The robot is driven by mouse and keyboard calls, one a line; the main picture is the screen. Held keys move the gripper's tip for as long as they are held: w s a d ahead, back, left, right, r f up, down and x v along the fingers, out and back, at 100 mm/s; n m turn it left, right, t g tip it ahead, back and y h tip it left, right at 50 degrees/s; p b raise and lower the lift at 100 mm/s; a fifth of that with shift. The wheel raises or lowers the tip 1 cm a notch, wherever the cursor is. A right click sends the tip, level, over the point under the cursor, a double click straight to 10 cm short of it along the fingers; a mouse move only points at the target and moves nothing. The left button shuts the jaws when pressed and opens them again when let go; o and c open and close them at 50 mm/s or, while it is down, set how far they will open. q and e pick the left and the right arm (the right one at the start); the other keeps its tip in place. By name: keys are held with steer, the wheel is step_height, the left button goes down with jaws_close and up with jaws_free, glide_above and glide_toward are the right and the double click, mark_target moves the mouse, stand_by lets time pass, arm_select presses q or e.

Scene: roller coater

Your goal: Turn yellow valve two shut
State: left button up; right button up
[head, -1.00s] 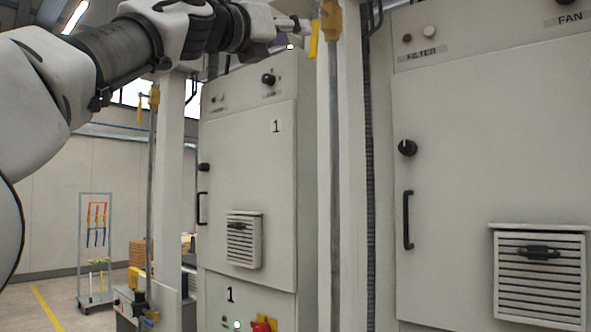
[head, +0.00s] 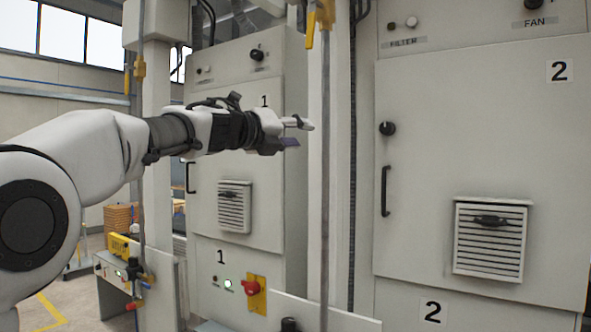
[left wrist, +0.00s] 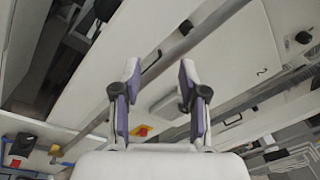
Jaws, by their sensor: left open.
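A yellow valve (head: 325,13) sits on the vertical grey pipe between cabinet 1 and cabinet 2, at the top edge of the head view. Its yellow lever (head: 310,29) hangs down beside the pipe, roughly parallel to it. The valve's top is cut off by the frame. My left gripper (head: 297,132) is open and empty, well below the lever and just left of the pipe. In the left wrist view the two fingers (left wrist: 160,70) stand apart, with the grey pipe (left wrist: 180,48) running diagonally behind the gap. My right gripper is not in view.
Cabinet 2 (head: 470,110) stands at the right, with a door handle and vent. Cabinet 1 (head: 240,190) is behind my left arm, with a red switch (head: 252,287) on a yellow plate. Another yellow valve (head: 139,69) is on a pipe further left. A white post adjoins the near pipe.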

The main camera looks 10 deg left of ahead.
arm_select(q)
step_height(320, 180, down, 7)
steer(key=w+n, duration=0.1)
steer(key=shift+w+d+f+n+g, duration=0.15)
steer(key=shift+w+f+n+g, duration=0.05)
steer(key=shift+w+n+g, duration=0.2)
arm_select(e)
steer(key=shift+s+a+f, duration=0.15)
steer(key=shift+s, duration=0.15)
